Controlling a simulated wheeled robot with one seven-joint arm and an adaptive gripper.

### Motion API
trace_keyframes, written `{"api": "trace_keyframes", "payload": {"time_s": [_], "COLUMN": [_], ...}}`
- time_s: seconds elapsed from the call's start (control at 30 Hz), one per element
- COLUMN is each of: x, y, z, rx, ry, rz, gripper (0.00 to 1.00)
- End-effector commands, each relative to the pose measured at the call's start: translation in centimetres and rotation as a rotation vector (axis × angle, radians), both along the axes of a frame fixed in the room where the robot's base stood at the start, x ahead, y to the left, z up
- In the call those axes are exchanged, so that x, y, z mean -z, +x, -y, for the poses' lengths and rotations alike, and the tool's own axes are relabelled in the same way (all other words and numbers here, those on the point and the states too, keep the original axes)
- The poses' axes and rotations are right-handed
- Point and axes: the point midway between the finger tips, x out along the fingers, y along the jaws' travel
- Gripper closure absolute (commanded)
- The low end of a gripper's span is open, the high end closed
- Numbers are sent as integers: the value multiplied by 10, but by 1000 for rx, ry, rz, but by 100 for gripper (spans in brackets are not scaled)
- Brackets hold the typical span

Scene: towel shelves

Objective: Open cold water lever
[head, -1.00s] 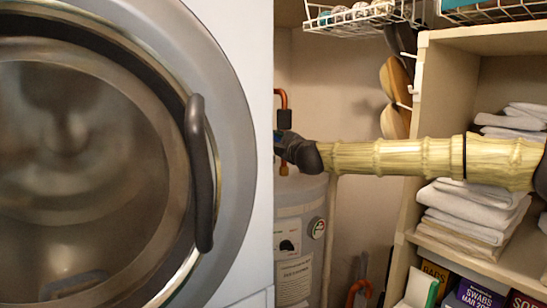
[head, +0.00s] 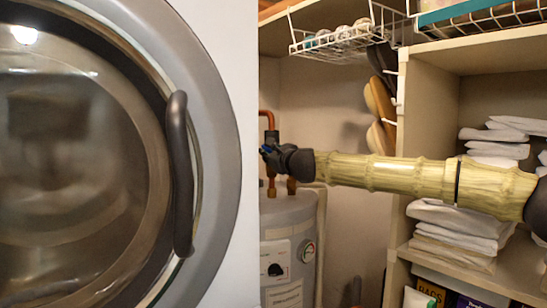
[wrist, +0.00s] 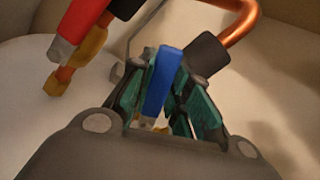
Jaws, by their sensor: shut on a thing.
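The cold water lever (wrist: 160,80) is a blue handle between the fingers of my gripper (wrist: 158,105) in the wrist view. The gripper is shut on it. The lever's lower end and its valve are mostly hidden by the fingers. In the head view, my gripper (head: 268,153) is at the end of my arm, beside the copper pipe above the white water tank (head: 288,210). The lever is hardly visible there.
A red lever (wrist: 82,20) on a brass valve is left of the blue one. A copper pipe (wrist: 240,25) with a black sleeve curves close by on the right. The washer door handle (head: 180,175) and shelves with towels (head: 460,225) flank my arm.

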Motion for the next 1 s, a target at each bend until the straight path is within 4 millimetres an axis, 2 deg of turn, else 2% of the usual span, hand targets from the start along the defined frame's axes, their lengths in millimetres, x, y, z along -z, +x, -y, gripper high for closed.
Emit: {"api": "trace_keyframes", "payload": {"time_s": [0.27, 0.3, 0.4, 0.87, 1.0], "x": [1, 1, 1, 0, -1], "y": [0, 0, 0, 0, 0], "z": [0, 0, 0, 1, 9], "rx": [0, 0, 1, 1, 10], "ry": [-1, -2, -1, -2, -20], "rz": [-1, -1, 0, 1, 10], "gripper": [100, 74, 59, 59, 59]}}
